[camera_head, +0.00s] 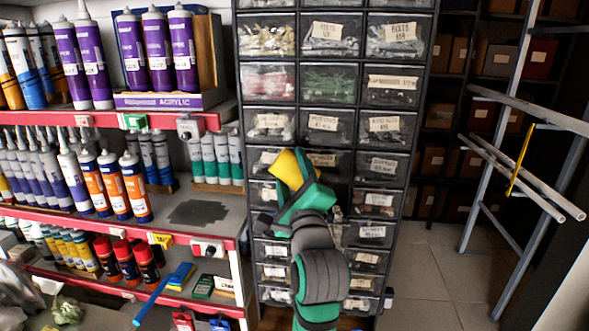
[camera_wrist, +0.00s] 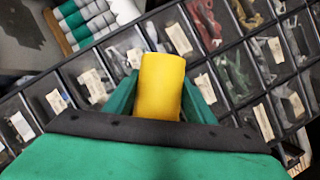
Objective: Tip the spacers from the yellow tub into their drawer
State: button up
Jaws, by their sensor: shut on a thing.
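The yellow tub (camera_wrist: 161,88) is held between the two green fingers of my gripper (camera_wrist: 158,95) in the wrist view. In the head view the yellow tub (camera_head: 287,168) shows at the end of my arm, in front of the middle rows of the drawer cabinet (camera_head: 299,110). My gripper (camera_head: 298,180) is shut on it there. The tub's inside and any spacers in it are hidden. Several labelled drawers lie behind the tub. My arm and gripper cover some of them, and I cannot tell which one is for spacers.
Shelves with red edges (camera_head: 90,119) stand at the left, full of sealant tubes (camera_head: 156,50). A blue-handled tool (camera_head: 165,290) sticks out from the lower shelf. A metal rack with pipes (camera_head: 520,175) stands at the right. The tiled floor (camera_head: 425,285) between is clear.

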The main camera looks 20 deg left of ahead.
jog(key=shift+s+d+r, duration=0.1)
jog(key=shift+r, duration=0.5)
jog(key=shift+f, duration=0.65)
